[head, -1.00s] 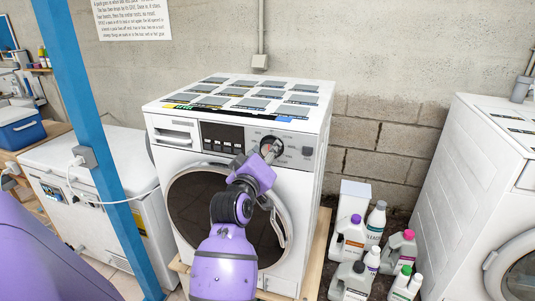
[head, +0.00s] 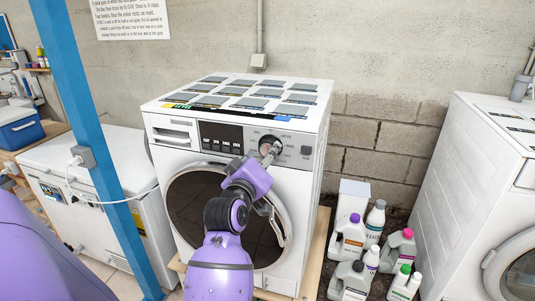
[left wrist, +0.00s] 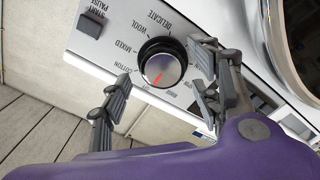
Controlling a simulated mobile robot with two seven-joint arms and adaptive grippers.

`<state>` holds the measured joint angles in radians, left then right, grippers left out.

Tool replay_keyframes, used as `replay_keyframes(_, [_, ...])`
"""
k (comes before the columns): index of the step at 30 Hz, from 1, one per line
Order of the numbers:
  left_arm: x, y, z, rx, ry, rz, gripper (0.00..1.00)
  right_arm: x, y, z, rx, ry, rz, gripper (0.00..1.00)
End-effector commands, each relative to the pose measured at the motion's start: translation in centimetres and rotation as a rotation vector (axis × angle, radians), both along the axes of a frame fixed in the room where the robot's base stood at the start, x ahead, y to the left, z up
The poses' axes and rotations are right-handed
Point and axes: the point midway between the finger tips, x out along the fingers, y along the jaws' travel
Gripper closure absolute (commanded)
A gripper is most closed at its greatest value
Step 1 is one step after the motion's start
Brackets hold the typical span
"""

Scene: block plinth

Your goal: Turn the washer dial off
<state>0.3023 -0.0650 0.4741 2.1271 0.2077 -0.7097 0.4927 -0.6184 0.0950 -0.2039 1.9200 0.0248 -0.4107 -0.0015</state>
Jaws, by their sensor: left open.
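The washer dial (head: 270,145) is a round knob on the control panel of the white front-loading washer (head: 308,180). In the left wrist view the dial (left wrist: 161,66) has a black ring, a silver face and a red pointer line slanting to the lower left. Printed labels such as WOOL, MIXED and COTTON surround it; those by the pointer are too small to read surely. My left gripper (left wrist: 163,78) is open, with one finger on each side of the dial and visible gaps between. It also shows just below the dial in the head view (head: 268,158). My right gripper is out of view.
The washer's round door (head: 200,207) is below the panel. Several detergent bottles (head: 350,235) stand on the floor to its right, and another white machine (head: 445,175) is further right. A blue post (head: 85,120) and a white chest (head: 115,165) are at left.

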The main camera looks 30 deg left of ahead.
Motion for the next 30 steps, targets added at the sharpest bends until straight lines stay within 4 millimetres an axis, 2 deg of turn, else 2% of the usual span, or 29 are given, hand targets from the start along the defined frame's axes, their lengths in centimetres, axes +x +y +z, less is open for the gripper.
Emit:
replay_keyframes(6, [-4.8,-1.2,-0.1,-0.002,0.003,0.0,0.43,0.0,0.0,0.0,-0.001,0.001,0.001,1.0])
replay_keyframes(13, [-8.4,-2.2,-0.1,-0.003,0.003,-0.002,0.43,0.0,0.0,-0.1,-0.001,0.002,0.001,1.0])
replay_keyframes(18, [-9.4,-2.4,-0.1,-0.002,0.003,-0.002,0.43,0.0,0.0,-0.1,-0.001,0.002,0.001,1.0])
replay_keyframes(30, [-9.5,-2.4,-0.1,-0.002,0.003,-0.003,0.43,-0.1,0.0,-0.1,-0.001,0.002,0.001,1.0])
